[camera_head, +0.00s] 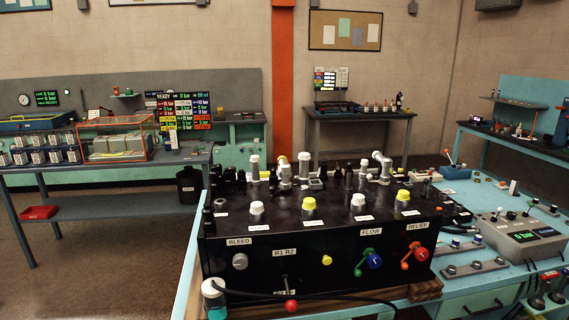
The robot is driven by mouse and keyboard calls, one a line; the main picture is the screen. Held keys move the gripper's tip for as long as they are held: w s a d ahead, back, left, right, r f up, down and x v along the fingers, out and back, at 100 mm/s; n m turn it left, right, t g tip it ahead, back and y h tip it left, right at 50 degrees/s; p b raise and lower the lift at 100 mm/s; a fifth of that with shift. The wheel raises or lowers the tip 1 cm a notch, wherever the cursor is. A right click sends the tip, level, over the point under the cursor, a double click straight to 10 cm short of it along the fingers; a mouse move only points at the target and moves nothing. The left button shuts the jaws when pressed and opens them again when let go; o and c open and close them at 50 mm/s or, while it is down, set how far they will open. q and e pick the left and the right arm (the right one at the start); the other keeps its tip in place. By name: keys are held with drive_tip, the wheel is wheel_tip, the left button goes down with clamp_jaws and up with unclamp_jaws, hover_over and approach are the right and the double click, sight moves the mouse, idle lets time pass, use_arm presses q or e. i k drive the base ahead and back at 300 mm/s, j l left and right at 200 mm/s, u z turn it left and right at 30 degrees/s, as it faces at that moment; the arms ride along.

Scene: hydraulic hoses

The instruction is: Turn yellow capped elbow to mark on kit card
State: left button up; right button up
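A black manifold block (330,226) stands on the bench in front of me. On its top, towards the back, are a pale elbow with a yellowish end (284,171) and a pale elbow on the right (381,164). Two yellow-capped fittings stand along the front of the top, one left (309,203) and one right (403,197). White-capped fittings stand beside them (257,208) (358,200). I cannot clearly make out the elbow's exact heading. No kit card can be identified with certainty; small white labels lie by the fittings. Neither gripper is in view.
A black hose runs from a capped jar (214,300). A grey control box (519,239) stands on the right. Other benches line the walls.

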sight(283, 161)
drive_tip(key=i+l+z, duration=0.1)
drive_tip(key=l+z, duration=0.15)
drive_tip(key=l, duration=0.15)
drive_tip(key=i+l+z, duration=0.1)
drive_tip(key=l+z, duration=0.15)
drive_tip(key=i+l+z, duration=0.25)
drive_tip(key=l, duration=0.2)
drive_tip(key=k, duration=0.1)
